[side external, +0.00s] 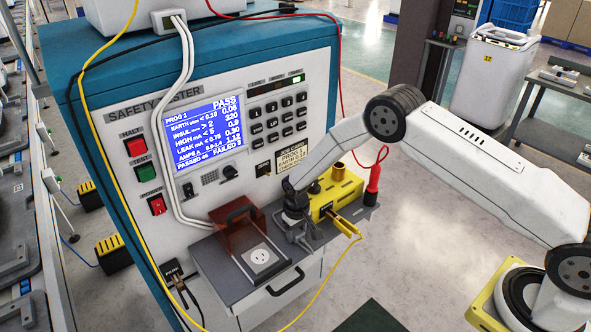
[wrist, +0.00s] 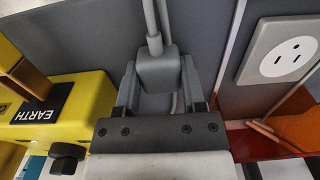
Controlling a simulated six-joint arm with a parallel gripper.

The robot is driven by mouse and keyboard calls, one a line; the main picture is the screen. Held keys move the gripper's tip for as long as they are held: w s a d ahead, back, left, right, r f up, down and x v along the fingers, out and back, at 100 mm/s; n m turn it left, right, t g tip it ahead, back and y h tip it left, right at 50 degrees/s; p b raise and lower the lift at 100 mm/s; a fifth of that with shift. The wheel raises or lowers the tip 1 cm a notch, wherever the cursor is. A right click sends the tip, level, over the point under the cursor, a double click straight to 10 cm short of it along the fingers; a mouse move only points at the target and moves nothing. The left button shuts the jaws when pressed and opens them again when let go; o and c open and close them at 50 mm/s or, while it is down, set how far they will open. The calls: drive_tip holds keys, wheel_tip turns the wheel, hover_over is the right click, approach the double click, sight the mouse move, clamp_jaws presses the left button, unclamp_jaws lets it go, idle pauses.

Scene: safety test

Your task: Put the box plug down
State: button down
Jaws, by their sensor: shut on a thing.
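In the side view my gripper (side external: 299,222) points down over the grey shelf, between the socket and the yellow EARTH box. The plug is hard to make out there, and I cannot tell whether it touches the shelf. The socket (side external: 260,256) is empty, with its red hood (side external: 238,226) raised; it also shows in the wrist view (wrist: 285,58).
The yellow EARTH box (side external: 345,190) stands close right of my gripper, with a yellow lead clipped to it.

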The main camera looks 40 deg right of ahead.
sight(297, 232)
drive_tip(key=shift+f, duration=0.1)
drive_tip(key=shift+c, duration=0.9)
unclamp_jaws()
wheel_tip(297, 232, up, 13)
idle(0.5)
